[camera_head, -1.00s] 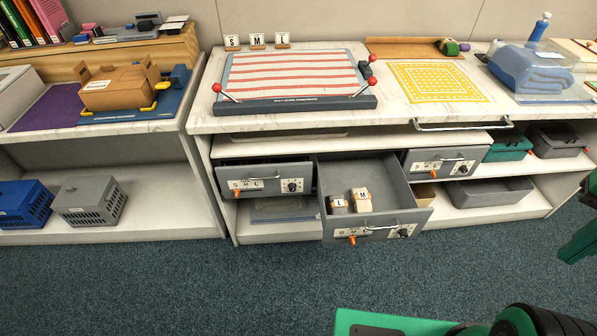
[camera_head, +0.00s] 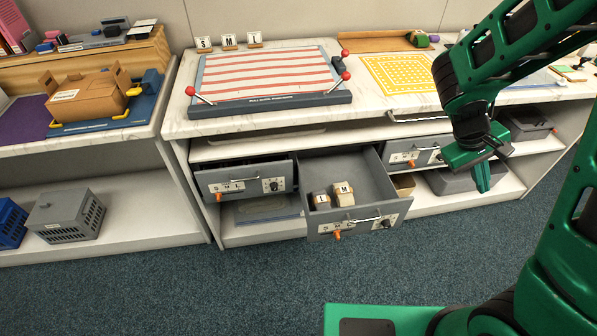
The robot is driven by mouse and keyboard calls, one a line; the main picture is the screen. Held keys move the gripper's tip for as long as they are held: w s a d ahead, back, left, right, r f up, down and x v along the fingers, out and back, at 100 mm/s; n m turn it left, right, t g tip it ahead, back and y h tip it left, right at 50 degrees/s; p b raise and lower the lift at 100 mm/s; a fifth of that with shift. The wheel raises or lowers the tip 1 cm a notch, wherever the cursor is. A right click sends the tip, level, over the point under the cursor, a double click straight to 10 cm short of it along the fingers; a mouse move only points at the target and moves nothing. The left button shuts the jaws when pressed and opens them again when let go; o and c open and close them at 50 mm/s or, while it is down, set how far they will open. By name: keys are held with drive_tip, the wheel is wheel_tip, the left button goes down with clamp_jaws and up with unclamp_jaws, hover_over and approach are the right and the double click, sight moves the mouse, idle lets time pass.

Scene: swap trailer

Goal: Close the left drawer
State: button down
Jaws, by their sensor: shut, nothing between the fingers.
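The left grey drawer (camera_head: 244,184) sits under the striped counter. Its front has an S/L label, a silver handle, an orange knob and a dark dial. It looks slightly pulled out, with a thin dark gap above its front. The middle drawer (camera_head: 358,222) is pulled far out and holds two small tan boxes marked with letters (camera_head: 343,194). The right drawer (camera_head: 410,152) is partly hidden behind my arm. My green gripper (camera_head: 485,178) points down at the right, in front of the shelves. It is shut and empty, well right of the left drawer and apart from it.
A striped board (camera_head: 268,80) with red-knobbed levers lies on the counter (camera_head: 180,122). A grey crate (camera_head: 65,216) stands on the lower left shelf. A grey bin (camera_head: 450,182) is behind my gripper. The carpet in front of the drawers is clear.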

drive_tip(key=w+a+f+n+t+h, duration=0.4)
drive_tip(key=w+a+f+n, duration=0.3)
drive_tip(key=w, duration=0.3)
drive_tip(key=n+t+y, duration=1.4)
drive_tip(key=n+y, duration=0.1)
drive_tip(key=n, duration=1.4)
approach(277, 164)
drive_tip(key=x, duration=0.6)
drive_tip(key=shift+w+a+f, duration=0.1)
drive_tip(key=shift+w+a, duration=0.05)
drive_tip(key=shift+w, duration=0.1)
